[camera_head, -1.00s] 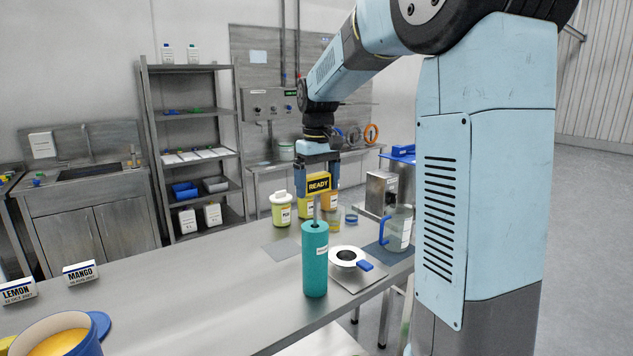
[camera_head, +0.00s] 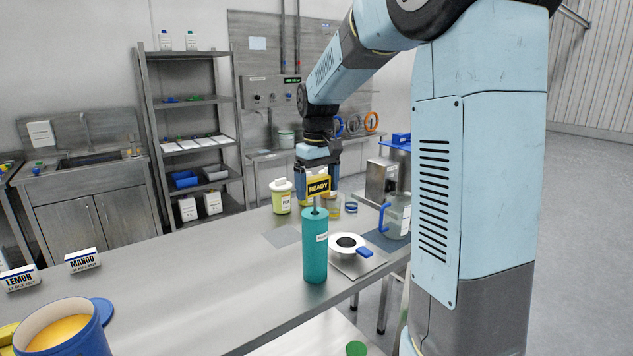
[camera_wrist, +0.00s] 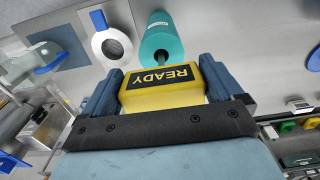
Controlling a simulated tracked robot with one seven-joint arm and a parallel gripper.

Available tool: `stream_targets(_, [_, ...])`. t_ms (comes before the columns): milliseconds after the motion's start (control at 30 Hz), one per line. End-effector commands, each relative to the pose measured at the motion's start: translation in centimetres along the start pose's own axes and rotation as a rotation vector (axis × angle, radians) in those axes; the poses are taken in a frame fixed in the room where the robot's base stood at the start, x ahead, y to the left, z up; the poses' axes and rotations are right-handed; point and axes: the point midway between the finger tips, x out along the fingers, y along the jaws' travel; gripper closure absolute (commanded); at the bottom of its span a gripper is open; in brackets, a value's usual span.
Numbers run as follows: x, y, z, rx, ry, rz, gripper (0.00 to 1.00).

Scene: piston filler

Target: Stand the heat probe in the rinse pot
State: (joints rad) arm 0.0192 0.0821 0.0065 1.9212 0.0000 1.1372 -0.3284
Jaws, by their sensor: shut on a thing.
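The heat probe (camera_head: 318,187) has a yellow body with a black READY display and a thin metal stem. My gripper (camera_wrist: 163,88) is shut on its yellow body, one finger on each side. The probe is upright over a tall teal cylinder (camera_head: 315,250), which appears to be the rinse pot; its label is too small to read. The stem reaches down to the hole in the cylinder's top. The wrist view also shows the stem meeting the teal top (camera_wrist: 163,36). The tip is hidden, so I cannot tell how deep it is.
A white ring-shaped vessel with a blue handle (camera_head: 364,252) sits on a plate right of the teal cylinder. A clear jug (camera_head: 399,216) stands behind it. Yellow-green jar (camera_head: 281,197) and other containers stand behind. The bench (camera_head: 215,275) left of the cylinder is clear.

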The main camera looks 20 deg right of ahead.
Motion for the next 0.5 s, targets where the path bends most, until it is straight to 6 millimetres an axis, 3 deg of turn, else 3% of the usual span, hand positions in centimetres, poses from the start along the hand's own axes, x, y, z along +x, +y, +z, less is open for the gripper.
stream_targets(500, [2.1, 0.0, 0.0, 0.0, 0.0, 0.0, 0.37])
